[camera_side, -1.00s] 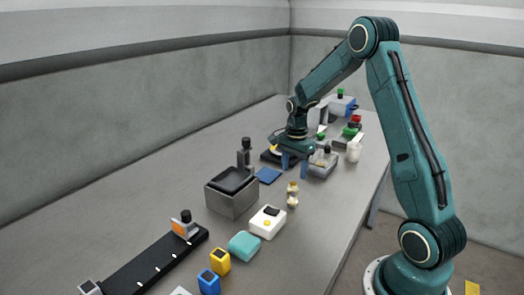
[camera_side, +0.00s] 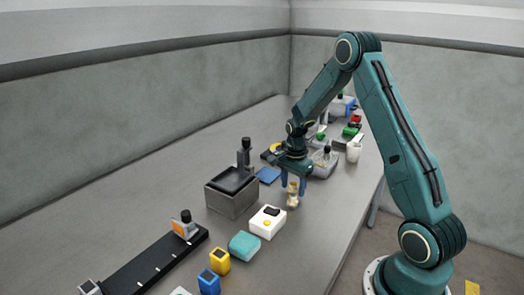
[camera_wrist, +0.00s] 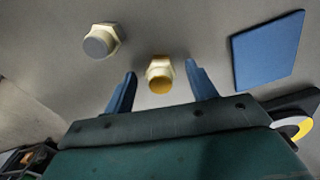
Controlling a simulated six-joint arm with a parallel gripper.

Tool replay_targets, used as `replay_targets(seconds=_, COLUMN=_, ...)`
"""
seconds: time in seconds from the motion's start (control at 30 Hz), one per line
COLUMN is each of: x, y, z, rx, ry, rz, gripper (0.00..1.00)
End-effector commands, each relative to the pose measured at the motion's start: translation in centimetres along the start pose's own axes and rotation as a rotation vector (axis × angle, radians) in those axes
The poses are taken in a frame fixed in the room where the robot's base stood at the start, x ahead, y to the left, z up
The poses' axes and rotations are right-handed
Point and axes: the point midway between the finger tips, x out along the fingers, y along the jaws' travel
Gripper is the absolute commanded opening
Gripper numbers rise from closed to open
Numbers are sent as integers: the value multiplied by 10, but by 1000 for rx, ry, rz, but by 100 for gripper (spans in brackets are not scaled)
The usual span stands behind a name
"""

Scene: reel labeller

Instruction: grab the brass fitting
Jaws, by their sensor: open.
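The brass fitting (camera_wrist: 160,76), a pale hex piece with a golden-brown round end, shows in the wrist view between my two blue fingertips, with a gap on each side. My gripper (camera_wrist: 159,68) is open and empty. In the side view my gripper (camera_side: 293,183) points down over the table, its fingers around or just above the fittings there. I cannot tell how far the fingertips are above the table. A similar pale fitting with a grey end (camera_wrist: 101,41) stands nearby, up and left in the wrist view, outside the fingers.
A blue square pad (camera_wrist: 267,51) lies to the right in the wrist view. In the side view a grey open box (camera_side: 232,200) and a white box with a yellow button (camera_side: 267,222) stand close by.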

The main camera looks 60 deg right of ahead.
Motion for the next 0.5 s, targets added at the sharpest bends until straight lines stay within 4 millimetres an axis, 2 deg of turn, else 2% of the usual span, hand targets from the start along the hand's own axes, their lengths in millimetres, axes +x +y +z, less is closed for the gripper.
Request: replay_targets(seconds=0.5, x=2, y=0, z=0, rx=0, ry=1, rz=-1, gripper=56)
